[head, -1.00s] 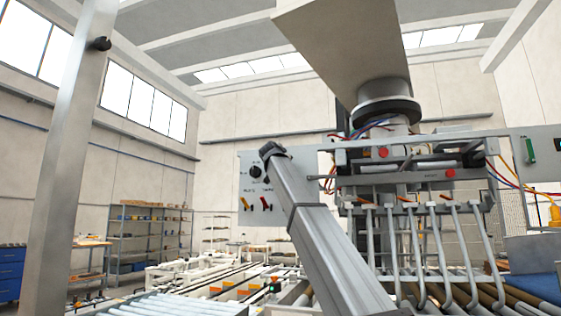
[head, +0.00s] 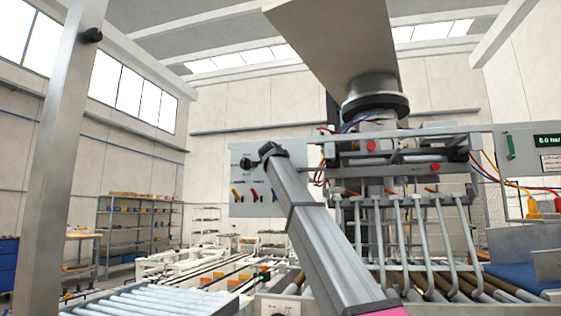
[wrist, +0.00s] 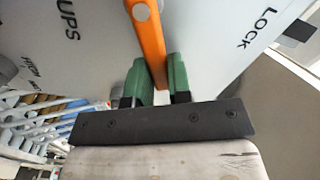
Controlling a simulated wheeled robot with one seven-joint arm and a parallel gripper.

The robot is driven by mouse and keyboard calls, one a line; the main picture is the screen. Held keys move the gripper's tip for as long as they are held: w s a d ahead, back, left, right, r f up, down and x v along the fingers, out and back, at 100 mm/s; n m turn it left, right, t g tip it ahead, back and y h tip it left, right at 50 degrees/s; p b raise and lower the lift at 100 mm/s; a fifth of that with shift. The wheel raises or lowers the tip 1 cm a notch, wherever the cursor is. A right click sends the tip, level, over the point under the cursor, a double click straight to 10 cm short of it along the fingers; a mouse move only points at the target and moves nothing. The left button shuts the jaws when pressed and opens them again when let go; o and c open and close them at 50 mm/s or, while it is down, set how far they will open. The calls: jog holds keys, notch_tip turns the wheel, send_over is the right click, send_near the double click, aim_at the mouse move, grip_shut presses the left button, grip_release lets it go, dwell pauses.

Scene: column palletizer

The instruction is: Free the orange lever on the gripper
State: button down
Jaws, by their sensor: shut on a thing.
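The orange lever (wrist: 148,40) comes down from the top of the wrist view, with a round silver pivot on its upper part. It stands in front of a pale panel (wrist: 215,45) lettered "UPS" and "LOCK". My gripper (wrist: 160,82) has green fingers, one on each side of the lever's lower end, and is shut on it. In the head view the palletizer's gripper (head: 400,153) hangs from a thick column, with curved grey tines below. A grey side panel (head: 260,180) carries a black knob and small coloured levers. My fingers cannot be made out there.
Roller conveyors (head: 150,302) run along the lower left. Shelves (head: 135,228) stand farther back, and a pale post (head: 65,150) rises at the left. A control box with a display (head: 535,170) is at the right, with coloured cables beside it.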

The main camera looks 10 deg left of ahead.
jog(key=shift+d+f+m, duration=0.1)
jog(key=shift+f+m, duration=0.15)
jog(key=shift+m, duration=0.15)
dwell(0.3)
jog(key=c, duration=1)
grip_release()
jog(key=shift+c, duration=0.2)
jog(key=shift+s, duration=0.1)
jog(key=s, duration=1)
jog(key=shift+s+a, duration=0.35)
jog(key=shift+a, duration=0.05)
